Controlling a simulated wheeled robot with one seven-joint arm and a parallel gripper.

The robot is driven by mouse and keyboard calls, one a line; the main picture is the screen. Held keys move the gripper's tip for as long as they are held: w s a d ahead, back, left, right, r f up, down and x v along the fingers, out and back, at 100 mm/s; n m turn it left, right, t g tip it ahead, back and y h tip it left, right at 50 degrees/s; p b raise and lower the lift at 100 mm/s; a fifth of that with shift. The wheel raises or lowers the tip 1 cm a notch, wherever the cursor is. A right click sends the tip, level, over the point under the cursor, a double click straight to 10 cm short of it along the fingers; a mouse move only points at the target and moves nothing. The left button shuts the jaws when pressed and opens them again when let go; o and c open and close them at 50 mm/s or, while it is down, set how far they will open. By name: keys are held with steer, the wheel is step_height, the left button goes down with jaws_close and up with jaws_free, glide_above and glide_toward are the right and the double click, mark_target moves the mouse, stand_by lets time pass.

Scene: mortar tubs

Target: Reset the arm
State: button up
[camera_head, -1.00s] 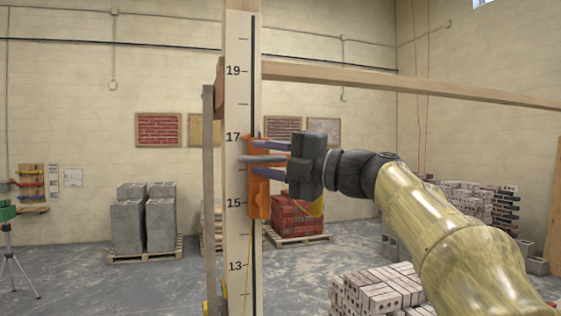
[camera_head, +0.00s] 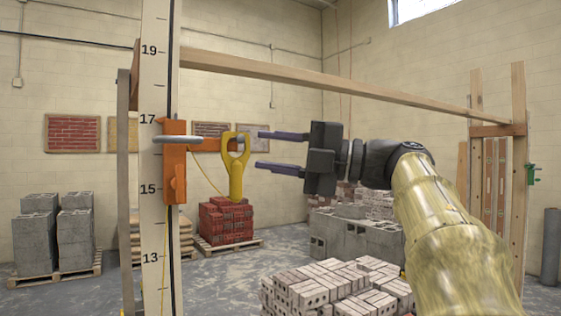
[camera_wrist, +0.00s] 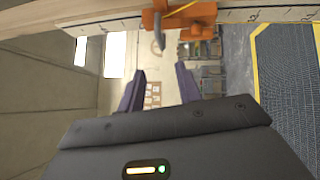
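My gripper (camera_head: 260,151) is open and empty, its two purple fingers parallel and apart. It points left in the head view, to the right of a numbered pole (camera_head: 156,230) and apart from it. An orange bracket (camera_head: 175,165) with a grey rod is fixed on the pole. A yellow D-shaped handle (camera_head: 236,170) shows between the bracket and my fingertips; I see no contact with it. In the wrist view the fingers (camera_wrist: 160,88) are spread with nothing between them, and the orange bracket (camera_wrist: 180,18) is beyond them near the top edge.
A long wooden beam (camera_head: 340,83) runs above my gripper from the pole to a wooden frame (camera_head: 518,190) at right. A stack of pale bricks (camera_head: 330,290) stands below my arm. Red bricks (camera_head: 226,222) and grey blocks (camera_head: 75,240) sit on pallets behind.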

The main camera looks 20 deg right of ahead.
steer(key=shift+s+d, duration=0.3)
steer(key=shift+d, duration=0.1)
steer(key=shift+w, duration=0.1)
steer(key=shift+a, duration=0.1)
